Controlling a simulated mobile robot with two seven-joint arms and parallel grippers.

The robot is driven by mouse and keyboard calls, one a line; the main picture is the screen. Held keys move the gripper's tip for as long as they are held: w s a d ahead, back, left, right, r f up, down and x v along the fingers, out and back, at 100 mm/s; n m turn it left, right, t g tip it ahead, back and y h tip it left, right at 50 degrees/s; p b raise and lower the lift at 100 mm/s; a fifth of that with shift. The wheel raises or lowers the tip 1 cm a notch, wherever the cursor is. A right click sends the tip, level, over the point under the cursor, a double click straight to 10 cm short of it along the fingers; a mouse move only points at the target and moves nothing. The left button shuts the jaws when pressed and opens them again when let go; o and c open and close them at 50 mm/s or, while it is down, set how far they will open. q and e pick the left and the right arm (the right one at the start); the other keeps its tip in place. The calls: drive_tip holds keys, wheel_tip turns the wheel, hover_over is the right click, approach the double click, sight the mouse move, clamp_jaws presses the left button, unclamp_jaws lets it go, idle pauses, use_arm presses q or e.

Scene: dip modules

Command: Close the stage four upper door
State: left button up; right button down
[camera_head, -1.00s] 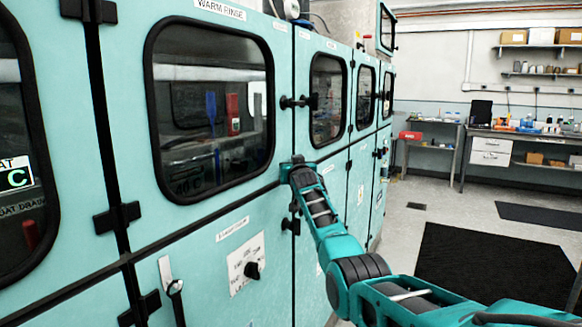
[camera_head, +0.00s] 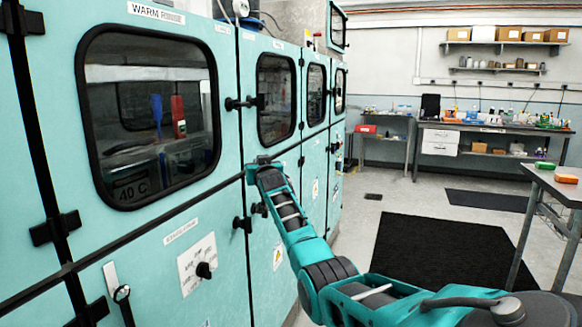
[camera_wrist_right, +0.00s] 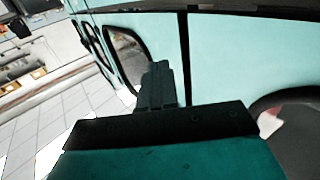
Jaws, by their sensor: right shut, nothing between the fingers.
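The upper door labelled WARM RINSE (camera_head: 235,60) has a black-framed window (camera_head: 150,115). It looks flush with the teal cabinet front. No stage number is readable, so I cannot tell whether this is the stage four door. Black hardware (camera_head: 242,103) sits at the seam on its right. My right gripper (camera_head: 262,160) is just right of that seam, near the bottom edge of the upper doors. I cannot tell whether it touches the front. In the wrist view its fingers (camera_wrist_right: 160,85) are shut and empty, close to a teal panel. My left gripper is out of view.
More windowed upper doors (camera_head: 276,98) continue to the right. A dark mat (camera_head: 440,255) lies on the open floor. A table (camera_head: 560,190) stands at the right edge, and workbenches (camera_head: 480,130) line the back wall.

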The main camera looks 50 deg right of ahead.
drive_tip(key=s+d, duration=0.2)
drive_tip(key=s, duration=0.5)
drive_tip(key=shift+s+d+f, duration=0.3)
drive_tip(key=shift+s, duration=0.05)
drive_tip(key=s+a+f+n+g+y, duration=0.1)
drive_tip(key=s+a+f+n+y, duration=0.25)
drive_tip(key=a+f, duration=0.95)
drive_tip(key=s+a+f+n+y, duration=0.2)
drive_tip(key=a+f+n+y, duration=0.2)
drive_tip(key=a+f, duration=0.9)
drive_tip(key=s+a+f+g+y, duration=0.1)
drive_tip(key=s+a+f, duration=0.3)
drive_tip(key=s+a, duration=0.3)
drive_tip(key=s+a+f+n+g+y, duration=0.1)
drive_tip(key=s+a+f+y, duration=0.1)
drive_tip(key=s+a, duration=0.5)
drive_tip(key=s+a+f+n+g+y, duration=0.1)
drive_tip(key=s+a+f, duration=0.4)
drive_tip(key=s+a, duration=0.2)
drive_tip(key=shift+s+a+f, duration=0.35)
drive_tip(key=shift+s+a, duration=0.05)
drive_tip(key=shift+s, duration=0.5)
drive_tip(key=shift+y, duration=0.25)
